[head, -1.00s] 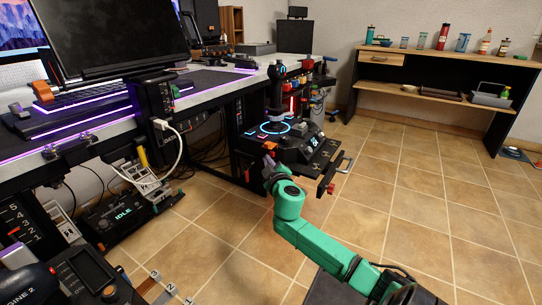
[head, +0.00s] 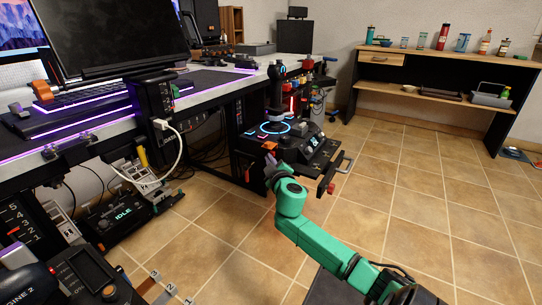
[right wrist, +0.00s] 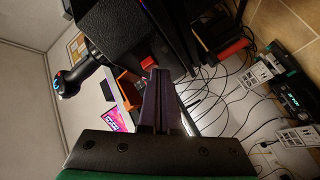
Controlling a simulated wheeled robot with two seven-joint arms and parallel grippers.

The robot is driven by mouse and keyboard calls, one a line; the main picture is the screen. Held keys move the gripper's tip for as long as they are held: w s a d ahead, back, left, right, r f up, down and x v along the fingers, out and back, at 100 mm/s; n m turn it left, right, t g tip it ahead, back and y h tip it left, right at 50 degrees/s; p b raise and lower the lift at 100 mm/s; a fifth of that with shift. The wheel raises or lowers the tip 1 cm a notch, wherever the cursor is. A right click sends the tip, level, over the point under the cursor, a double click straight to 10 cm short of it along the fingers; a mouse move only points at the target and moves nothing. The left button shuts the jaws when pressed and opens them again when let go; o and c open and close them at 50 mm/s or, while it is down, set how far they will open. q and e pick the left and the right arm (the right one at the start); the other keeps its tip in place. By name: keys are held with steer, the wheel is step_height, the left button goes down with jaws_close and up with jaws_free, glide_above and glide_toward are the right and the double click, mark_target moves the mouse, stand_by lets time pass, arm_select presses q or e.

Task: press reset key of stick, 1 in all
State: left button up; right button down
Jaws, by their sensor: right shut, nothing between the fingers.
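The stick (head: 276,98) stands upright on a dark base beside the desk, with a glowing blue ring (head: 262,131) around its foot. In the right wrist view the stick (right wrist: 84,76) shows at the left, tilted by the camera's roll. A small red key (right wrist: 148,62) sits on the dark box just beyond my fingertips; I cannot read a label on it. My right gripper (head: 269,161) is shut and empty at the near side of the stick base. Its fingers (right wrist: 157,74) point at the red key; I cannot tell if they touch it. My left gripper is out of view.
A dark panel with a handle (head: 346,163) juts out right of my gripper. The desk (head: 215,84) runs along the left, with cables (right wrist: 220,90) under it. A shelf unit (head: 440,100) stands at the back right. The tiled floor between is clear.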

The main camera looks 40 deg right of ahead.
steer(key=shift+d, duration=0.15)
stand_by(0.3)
steer(key=shift+s+a, duration=0.2)
steer(key=shift+a, duration=0.65)
steer(key=shift+s+a+p, duration=0.2)
steer(key=shift+s+a, duration=0.05)
steer(key=shift+a, duration=0.55)
steer(key=shift+s+a+p, duration=0.2)
steer(key=shift+s+a, duration=0.05)
steer(key=shift+a, duration=0.6)
steer(key=shift+s+a+p, duration=0.2)
steer(key=shift+s+a, duration=0.05)
steer(key=shift+a, duration=0.55)
